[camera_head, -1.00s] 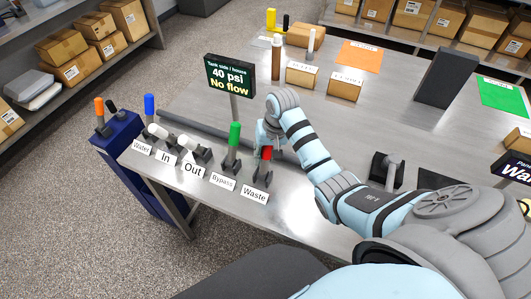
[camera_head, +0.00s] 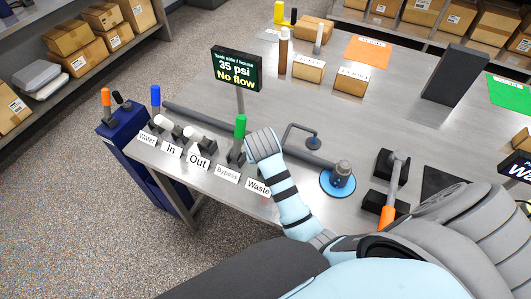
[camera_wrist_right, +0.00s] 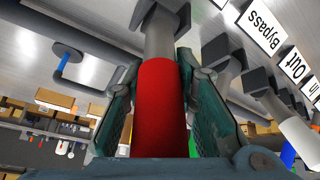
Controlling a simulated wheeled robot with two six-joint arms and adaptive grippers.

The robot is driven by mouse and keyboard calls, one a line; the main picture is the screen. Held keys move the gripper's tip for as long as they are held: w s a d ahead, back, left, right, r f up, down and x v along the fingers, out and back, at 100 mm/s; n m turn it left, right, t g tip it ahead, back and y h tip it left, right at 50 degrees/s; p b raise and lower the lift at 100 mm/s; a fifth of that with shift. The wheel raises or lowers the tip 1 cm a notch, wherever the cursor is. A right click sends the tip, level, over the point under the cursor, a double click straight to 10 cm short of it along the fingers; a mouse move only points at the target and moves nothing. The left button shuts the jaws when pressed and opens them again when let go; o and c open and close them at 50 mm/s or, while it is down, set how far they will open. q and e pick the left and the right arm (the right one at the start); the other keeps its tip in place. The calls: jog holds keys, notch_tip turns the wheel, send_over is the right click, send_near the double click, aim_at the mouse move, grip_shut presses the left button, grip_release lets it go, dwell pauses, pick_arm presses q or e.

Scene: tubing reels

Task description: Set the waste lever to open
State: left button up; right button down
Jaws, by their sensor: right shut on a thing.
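The waste lever has a red handle (camera_wrist_right: 160,110) on a grey stem, seen in the right wrist view. My right gripper (camera_wrist_right: 158,72) is shut around this handle, a finger on each side. In the head view my right wrist (camera_head: 265,147) hides the handle and fingers, so the lever's tilt is hard to tell there. The "Waste" label (camera_head: 258,187) shows just below my arm. The sign (camera_head: 236,70) reads "35 psi" and "No flow". My left gripper is not in view.
The green bypass lever (camera_head: 239,135) stands upright close to my wrist's left. White-handled levers (camera_head: 166,123) and a blue lever (camera_head: 155,98) are further left. A blue-based fitting (camera_head: 338,178) and an orange-handled lever (camera_head: 387,215) are to the right.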

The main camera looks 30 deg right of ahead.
jog(key=shift+d, duration=0.1)
jog(key=c, duration=1.3)
grip_release()
notch_tip(320, 180, up, 10)
jog(key=shift+c, duration=0.3)
